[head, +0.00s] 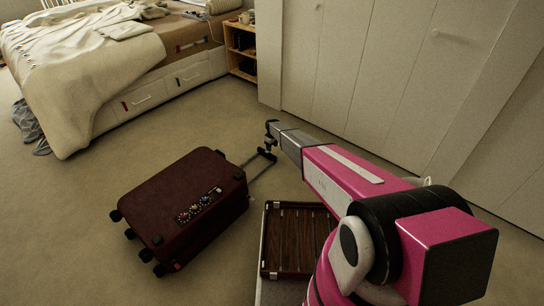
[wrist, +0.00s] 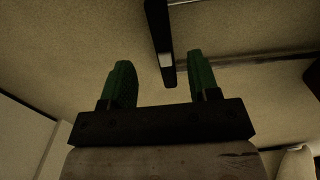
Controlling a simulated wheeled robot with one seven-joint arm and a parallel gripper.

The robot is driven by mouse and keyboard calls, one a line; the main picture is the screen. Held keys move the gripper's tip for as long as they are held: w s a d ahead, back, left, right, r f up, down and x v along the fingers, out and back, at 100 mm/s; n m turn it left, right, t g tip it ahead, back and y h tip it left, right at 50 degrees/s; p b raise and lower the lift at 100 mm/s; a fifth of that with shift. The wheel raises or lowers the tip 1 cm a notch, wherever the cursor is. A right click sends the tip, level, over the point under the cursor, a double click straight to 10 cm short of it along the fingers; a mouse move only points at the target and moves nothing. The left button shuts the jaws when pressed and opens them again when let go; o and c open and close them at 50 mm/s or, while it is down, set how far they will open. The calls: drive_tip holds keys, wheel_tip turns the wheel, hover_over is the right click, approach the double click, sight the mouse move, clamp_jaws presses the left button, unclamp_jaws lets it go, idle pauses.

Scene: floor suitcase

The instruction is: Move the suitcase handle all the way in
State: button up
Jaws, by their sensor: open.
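The maroon suitcase (head: 165,200) lies flat on the carpet, with its wheels at the left end. Its handle (head: 262,158) is pulled out from the right end on thin rods, up to the tip of my arm. My gripper (head: 270,137) is at the handle's end. In the wrist view, the dark handle bar (wrist: 158,35) runs from the top edge down between the two green fingers of my gripper (wrist: 161,68). The fingers are open, with gaps to the bar on both sides. A rod (wrist: 265,63) leads off to the right there. Whether the gripper touches the bar is unclear.
A wooden slatted tray-like piece (head: 268,240) is in front of my arm, right of the suitcase. White closet doors (head: 385,65) stand behind the arm. A bed (head: 90,60) and a small shelf (head: 240,50) are at the back left. Carpet around the suitcase's left is clear.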

sight(272, 155)
wheel_tip(272, 155, down, 8)
idle(0.4)
clamp_jaws()
drive_tip(key=shift+s, duration=0.15)
